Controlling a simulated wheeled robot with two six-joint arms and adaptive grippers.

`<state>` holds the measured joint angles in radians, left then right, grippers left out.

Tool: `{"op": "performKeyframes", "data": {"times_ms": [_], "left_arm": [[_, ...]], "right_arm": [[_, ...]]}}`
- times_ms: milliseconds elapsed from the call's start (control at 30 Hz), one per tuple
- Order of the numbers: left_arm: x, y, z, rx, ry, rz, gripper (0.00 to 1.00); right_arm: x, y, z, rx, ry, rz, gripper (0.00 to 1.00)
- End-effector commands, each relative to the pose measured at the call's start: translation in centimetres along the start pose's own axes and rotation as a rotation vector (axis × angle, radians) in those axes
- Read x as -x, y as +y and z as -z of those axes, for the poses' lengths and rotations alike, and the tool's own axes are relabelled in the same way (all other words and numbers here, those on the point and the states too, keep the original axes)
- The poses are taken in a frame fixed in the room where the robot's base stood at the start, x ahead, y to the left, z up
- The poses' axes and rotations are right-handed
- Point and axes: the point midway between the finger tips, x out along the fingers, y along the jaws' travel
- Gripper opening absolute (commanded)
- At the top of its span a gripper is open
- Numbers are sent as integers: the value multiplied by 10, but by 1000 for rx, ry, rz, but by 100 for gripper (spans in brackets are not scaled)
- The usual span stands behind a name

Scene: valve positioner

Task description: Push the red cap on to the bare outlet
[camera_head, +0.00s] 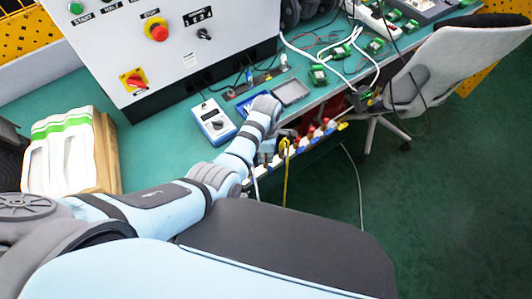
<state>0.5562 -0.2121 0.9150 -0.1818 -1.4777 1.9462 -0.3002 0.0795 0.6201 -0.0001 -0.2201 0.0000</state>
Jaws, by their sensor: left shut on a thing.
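My left arm reaches in from the left across the bench, and its wrist bends down at the bench's front edge. My left gripper (268,150) is small and partly hidden by my own arm. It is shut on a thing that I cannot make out. Red parts (306,122) show just right of the gripper, below the bench edge; I cannot tell whether the red cap is among them. I cannot make out the bare outlet. My right gripper is not in view.
A control cabinet (230,45) stands on the green bench (150,140). A blue meter (212,121) and a grey tray (291,91) lie near my wrist. Cables, including a yellow one (285,175), hang at the front edge. An office chair (450,65) stands at right.

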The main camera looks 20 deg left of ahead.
Motion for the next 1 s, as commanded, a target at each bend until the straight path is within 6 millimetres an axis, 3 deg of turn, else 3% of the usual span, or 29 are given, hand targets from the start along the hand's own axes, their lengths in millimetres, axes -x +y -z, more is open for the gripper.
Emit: {"op": "performKeyframes", "data": {"times_ms": [500, 533, 667, 1000], "left_arm": [[-8, 0, 0, 0, 0, -1, 0], [-8, 0, 0, 0, 0, -1, 12], [-8, 0, 0, 0, 0, -1, 33], [-5, 0, 0, 0, 0, -1, 34]], "right_arm": [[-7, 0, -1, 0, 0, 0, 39], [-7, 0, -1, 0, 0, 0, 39], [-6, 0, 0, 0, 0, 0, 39], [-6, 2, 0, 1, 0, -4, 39]]}}
